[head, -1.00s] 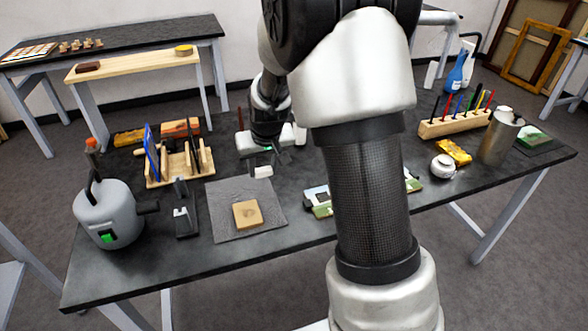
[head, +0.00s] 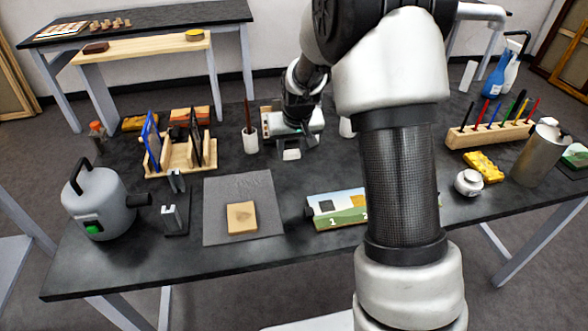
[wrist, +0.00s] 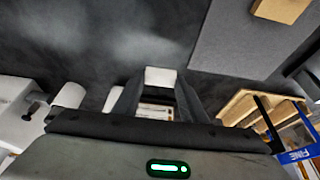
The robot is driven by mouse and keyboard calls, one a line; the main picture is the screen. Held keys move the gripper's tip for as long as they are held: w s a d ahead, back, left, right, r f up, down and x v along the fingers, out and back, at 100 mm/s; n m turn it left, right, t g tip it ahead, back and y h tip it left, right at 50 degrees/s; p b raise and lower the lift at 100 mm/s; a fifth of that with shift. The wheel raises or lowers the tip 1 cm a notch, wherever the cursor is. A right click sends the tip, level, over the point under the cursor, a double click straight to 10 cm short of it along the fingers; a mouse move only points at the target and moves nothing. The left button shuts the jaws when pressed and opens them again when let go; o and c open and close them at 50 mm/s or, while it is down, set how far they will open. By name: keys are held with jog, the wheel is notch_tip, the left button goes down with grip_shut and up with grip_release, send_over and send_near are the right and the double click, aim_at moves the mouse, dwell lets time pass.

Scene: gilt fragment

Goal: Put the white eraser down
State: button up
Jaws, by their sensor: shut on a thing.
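The white eraser (head: 291,155) is held between the fingertips of my gripper (head: 290,146), over the dark worktop, behind and to the right of the grey mat (head: 262,192). In the wrist view the eraser (wrist: 160,77) sticks out past the two fingers of my gripper (wrist: 157,90), which are shut on it. Dark worktop shows beyond it. I cannot tell how far above the worktop it is.
A tan block (head: 241,217) lies on the mat. A wooden rack (head: 180,155) stands left, a cup with a brush (head: 250,139) near my gripper, and a numbered strip (head: 337,207) in front right. Dark worktop between mat and strip is bare.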

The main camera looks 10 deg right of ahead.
aim_at(291, 173)
jog(key=shift+f, duration=3.3)
jog(key=shift+f, duration=0.1)
jog(key=shift+f+b, duration=0.15)
jog(key=shift+b, duration=0.25)
jog(key=o, duration=0.9)
jog(key=shift+o, duration=0.2)
jog(key=shift+r, duration=0.2)
